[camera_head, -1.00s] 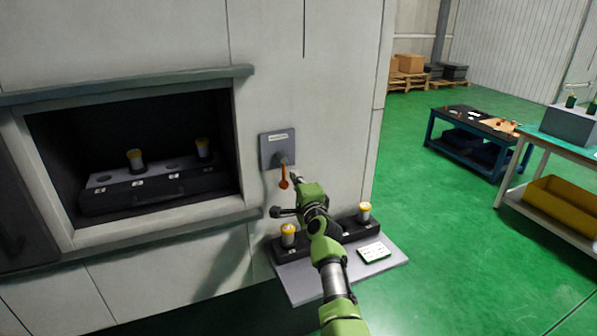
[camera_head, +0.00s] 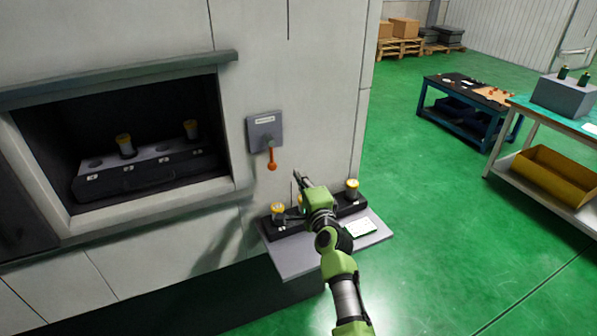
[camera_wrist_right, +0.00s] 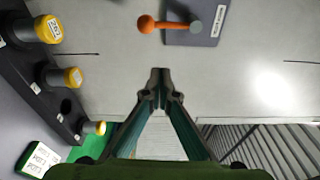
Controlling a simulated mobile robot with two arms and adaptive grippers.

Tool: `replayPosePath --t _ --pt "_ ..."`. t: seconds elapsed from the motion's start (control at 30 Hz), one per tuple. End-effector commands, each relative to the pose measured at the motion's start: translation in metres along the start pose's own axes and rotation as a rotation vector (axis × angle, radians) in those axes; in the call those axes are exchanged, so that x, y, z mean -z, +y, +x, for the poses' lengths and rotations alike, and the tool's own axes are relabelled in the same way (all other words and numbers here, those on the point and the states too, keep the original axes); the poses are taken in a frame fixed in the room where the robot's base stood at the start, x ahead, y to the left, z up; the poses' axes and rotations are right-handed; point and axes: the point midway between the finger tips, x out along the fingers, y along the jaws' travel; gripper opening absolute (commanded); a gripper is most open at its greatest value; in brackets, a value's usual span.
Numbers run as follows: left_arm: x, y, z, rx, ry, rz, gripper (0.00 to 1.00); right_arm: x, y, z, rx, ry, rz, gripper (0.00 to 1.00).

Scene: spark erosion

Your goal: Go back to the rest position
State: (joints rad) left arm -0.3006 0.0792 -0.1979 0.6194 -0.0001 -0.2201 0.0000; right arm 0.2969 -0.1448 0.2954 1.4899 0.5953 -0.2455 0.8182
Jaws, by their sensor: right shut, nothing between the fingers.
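My right gripper (camera_head: 298,178) is shut and empty in the head view. It is in front of the machine wall, just right of and below the orange lever (camera_head: 272,161), apart from it. The lever hangs down from a grey switch plate (camera_head: 264,132). In the right wrist view the shut fingertips (camera_wrist_right: 160,75) point at the pale wall, and the orange lever (camera_wrist_right: 148,24) shows beyond them at the top. My right arm partly covers the shelf below. My left gripper is not in view.
A grey shelf (camera_head: 297,268) under the lever bears a black holder with yellow-capped pots (camera_head: 352,186) and a white label card (camera_head: 361,229). The open machine chamber (camera_head: 60,130) at left contains more pots. Green floor at right is clear up to the tables.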

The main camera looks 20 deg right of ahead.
Motion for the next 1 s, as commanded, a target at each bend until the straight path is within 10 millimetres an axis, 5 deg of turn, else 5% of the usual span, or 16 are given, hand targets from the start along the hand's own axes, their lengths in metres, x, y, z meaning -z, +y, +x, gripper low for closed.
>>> replayPosePath --t 0.37,0.53,0.67,0.8,1.0 --pt "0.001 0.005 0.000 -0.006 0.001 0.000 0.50 0.000 0.001 0.000 -0.003 -0.002 -0.004 0.00" --pt "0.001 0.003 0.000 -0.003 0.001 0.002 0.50 -0.014 0.027 -0.028 -0.087 -0.086 -0.184 0.00" --pt "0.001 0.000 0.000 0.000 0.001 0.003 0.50 -0.039 0.077 -0.092 -0.251 -0.261 -0.523 0.00" --pt "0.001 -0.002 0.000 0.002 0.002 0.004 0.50 -0.055 0.131 -0.184 -0.439 -0.487 -0.893 0.00" --pt "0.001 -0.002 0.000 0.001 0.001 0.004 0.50 -0.054 0.169 -0.298 -0.631 -0.755 -1.238 0.00"
